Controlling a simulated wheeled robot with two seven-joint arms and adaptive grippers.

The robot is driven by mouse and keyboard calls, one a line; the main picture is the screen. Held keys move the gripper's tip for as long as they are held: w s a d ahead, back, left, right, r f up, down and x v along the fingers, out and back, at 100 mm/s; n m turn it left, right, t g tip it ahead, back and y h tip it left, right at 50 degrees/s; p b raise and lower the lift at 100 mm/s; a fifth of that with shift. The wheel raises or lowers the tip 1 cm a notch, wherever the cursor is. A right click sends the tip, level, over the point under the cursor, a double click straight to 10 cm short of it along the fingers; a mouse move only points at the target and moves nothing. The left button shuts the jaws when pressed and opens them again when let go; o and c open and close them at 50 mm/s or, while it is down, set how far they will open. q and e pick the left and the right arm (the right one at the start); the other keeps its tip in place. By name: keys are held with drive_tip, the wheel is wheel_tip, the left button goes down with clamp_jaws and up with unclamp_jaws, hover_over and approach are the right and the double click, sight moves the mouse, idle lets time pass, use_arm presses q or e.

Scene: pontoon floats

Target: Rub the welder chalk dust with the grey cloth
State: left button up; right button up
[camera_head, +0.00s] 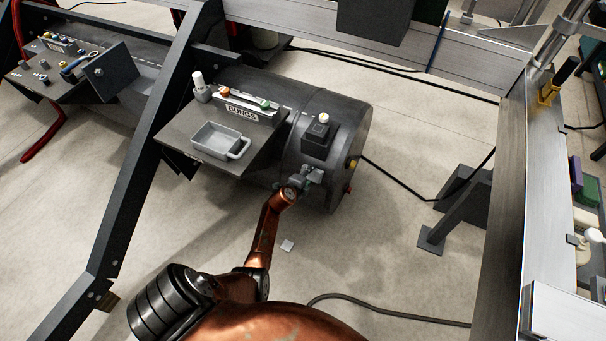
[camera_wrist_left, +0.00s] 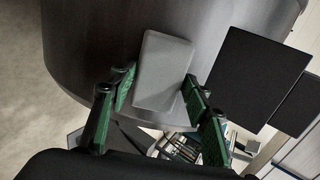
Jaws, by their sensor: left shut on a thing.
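My left gripper (camera_head: 306,180) reaches the lower side of the dark cylindrical float (camera_head: 338,115) near its right end. In the left wrist view, the green-padded fingers of the gripper (camera_wrist_left: 160,108) are shut on a flat grey rectangular piece, the grey cloth (camera_wrist_left: 162,70). The cloth lies in front of the dark curved float wall (camera_wrist_left: 95,45); I cannot tell whether it touches it. I cannot make out any chalk dust; the gripper and cloth may cover it. My right gripper is not in view.
A shelf on the float holds a grey tray (camera_head: 217,142) and a rack marked BUNGS (camera_head: 242,112). A dark box (camera_head: 318,133) sits just above my gripper. A slanted dark beam (camera_head: 150,130) stands left.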

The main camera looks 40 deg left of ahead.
sight(320, 179)
use_arm(q)
drive_tip(key=shift+w+d, duration=0.15)
drive_tip(key=shift+d, duration=0.45)
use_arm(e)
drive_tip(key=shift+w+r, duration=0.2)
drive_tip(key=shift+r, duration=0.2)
use_arm(q)
drive_tip(key=shift+w+d+r+p, duration=0.1)
drive_tip(key=shift+w+d+p, duration=0.05)
drive_tip(key=shift+d+p, duration=0.25)
drive_tip(key=shift+w+d+r+p, duration=0.1)
drive_tip(key=shift+d+p, duration=0.15)
drive_tip(key=shift+d, duration=0.25)
drive_tip(key=shift+w+d+f, duration=0.2)
drive_tip(key=shift+d, duration=0.6)
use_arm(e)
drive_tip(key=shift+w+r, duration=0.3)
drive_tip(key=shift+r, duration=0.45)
use_arm(q)
drive_tip(key=p+v, duration=0.4)
drive_tip(key=shift+r, duration=0.2)
drive_tip(key=shift+p+v, duration=0.85)
drive_tip(key=shift+p, duration=0.05)
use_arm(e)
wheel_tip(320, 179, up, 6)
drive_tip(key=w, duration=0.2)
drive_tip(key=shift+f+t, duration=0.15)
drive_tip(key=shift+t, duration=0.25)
